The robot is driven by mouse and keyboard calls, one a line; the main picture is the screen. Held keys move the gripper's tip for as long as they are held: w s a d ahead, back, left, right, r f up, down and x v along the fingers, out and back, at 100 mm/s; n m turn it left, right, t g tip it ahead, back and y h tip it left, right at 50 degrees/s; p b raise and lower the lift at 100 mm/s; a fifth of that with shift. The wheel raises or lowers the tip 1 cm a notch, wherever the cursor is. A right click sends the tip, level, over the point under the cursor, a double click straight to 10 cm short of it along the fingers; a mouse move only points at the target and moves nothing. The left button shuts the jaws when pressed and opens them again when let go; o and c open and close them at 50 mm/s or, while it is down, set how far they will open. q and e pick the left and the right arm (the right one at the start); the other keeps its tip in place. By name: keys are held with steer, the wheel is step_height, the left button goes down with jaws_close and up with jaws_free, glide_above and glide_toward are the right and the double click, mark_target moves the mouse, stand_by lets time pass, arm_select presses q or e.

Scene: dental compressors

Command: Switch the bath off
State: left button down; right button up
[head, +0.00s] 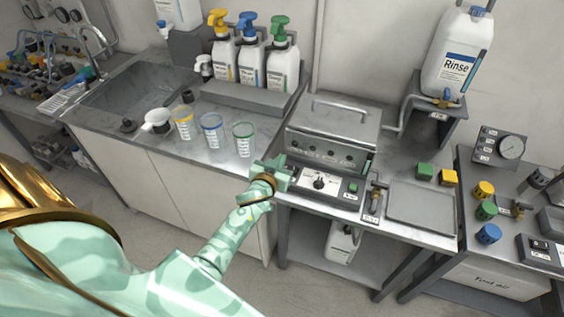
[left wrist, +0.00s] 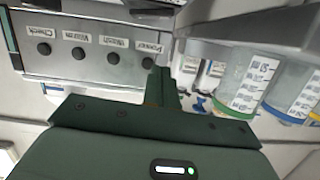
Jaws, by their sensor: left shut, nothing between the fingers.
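The bath (head: 330,135) is a metal box with a handled lid on the bench, its front bearing a row of dark round knobs or lamps. Below it is a control panel (head: 318,182) with a black dial and, at its right, a green button (head: 353,188). My left gripper (head: 281,172) is shut and empty, at the left end of this panel, left of the dial. In the left wrist view, the gripper's fingers (left wrist: 163,88) are together beside the bath's front (left wrist: 95,62), which shows labelled knobs upside down. The dial is not visible there. My right gripper is out of view.
Three measuring cups (head: 213,133) stand left of the bath, in front of pump bottles (head: 250,65). A small tap (head: 375,197) and a grey tray (head: 420,207) lie to the right. A Rinse canister (head: 455,55) stands on a raised shelf.

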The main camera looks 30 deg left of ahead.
arm_select(q)
steer(key=p+v, duration=0.1)
steer(key=v, duration=0.7)
steer(key=shift+s+f, duration=0.25)
steer(key=shift+s, duration=0.2)
steer(key=shift+a, duration=0.1)
steer(key=s+d+f+m+g+h, duration=0.1)
steer(key=s+d+f+g, duration=0.1)
steer(key=s+f, duration=0.45)
steer(key=s+d+f+m+g+h, duration=0.1)
steer(key=s+d+f+m+g, duration=0.15)
steer(key=f, duration=0.75)
steer(key=s+d+f+m+g+h, duration=0.1)
steer(key=s+d+f+g, duration=0.2)
steer(key=s+f, duration=0.4)
steer(key=s+f+g+b, duration=0.1)
steer(key=s+f+g, duration=0.2)
steer(key=s, duration=1)
steer(key=s+f+m+g+b, duration=0.1)
steer(key=s+f+g+b, duration=0.1)
steer(key=s+f, duration=0.8)
steer(key=s+g, duration=0.1)
steer(key=s, duration=0.2)
steer(key=shift+s+f+h, duration=0.2)
steer(key=shift+s+h, duration=0.05)
steer(key=shift+h, duration=0.05)
steer(key=shift+w+m, duration=0.1)
steer(key=shift+m, duration=0.15)
